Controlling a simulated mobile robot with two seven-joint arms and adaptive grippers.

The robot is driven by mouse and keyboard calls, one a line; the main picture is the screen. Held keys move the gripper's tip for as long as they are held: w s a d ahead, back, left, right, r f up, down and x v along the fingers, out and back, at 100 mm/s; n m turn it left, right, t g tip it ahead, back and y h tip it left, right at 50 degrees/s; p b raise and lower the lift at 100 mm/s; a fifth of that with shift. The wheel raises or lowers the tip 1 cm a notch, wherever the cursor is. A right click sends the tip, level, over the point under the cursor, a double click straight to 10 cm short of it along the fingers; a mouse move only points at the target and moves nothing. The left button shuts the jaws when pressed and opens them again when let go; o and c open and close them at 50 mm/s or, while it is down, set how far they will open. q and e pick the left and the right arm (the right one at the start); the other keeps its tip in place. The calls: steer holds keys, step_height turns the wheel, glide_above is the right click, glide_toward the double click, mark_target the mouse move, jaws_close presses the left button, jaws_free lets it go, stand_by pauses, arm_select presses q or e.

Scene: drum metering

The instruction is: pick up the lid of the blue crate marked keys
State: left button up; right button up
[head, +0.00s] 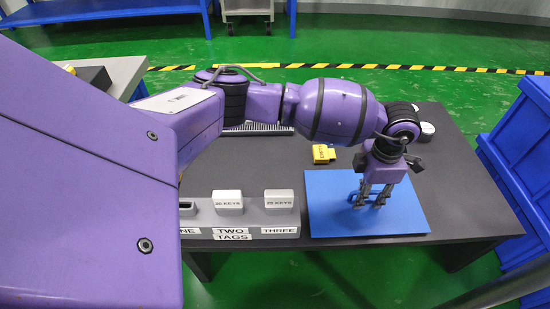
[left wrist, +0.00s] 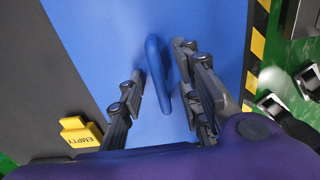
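A flat blue panel (head: 325,205) with a raised blue handle (left wrist: 158,72) lies at the right front of the dark table; it looks like the lid. It also fills the middle of the left wrist view (left wrist: 100,35). No keys mark shows on it, and I cannot tell whether a crate is under it. My left gripper (head: 371,202) points down over the panel, its fingers apart on either side of the handle. In the left wrist view the handle stands between the fingers (left wrist: 158,98), closer to the right-hand ones. My right gripper is not in view.
A yellow block (head: 323,153) marked EMPTY sits behind the panel. Left of the panel, a grey rack (head: 245,216) labelled TWO, THREE and TAGS holds pale blocks. Large blue crates (head: 520,150) stand right of the table (head: 455,185). My left arm hides much of the table.

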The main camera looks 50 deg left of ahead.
arm_select(q)
jaws_close()
steer(key=shift+w+r, duration=0.1)
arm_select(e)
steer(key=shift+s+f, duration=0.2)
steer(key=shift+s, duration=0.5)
arm_select(q)
steer(key=shift+r, duration=0.1)
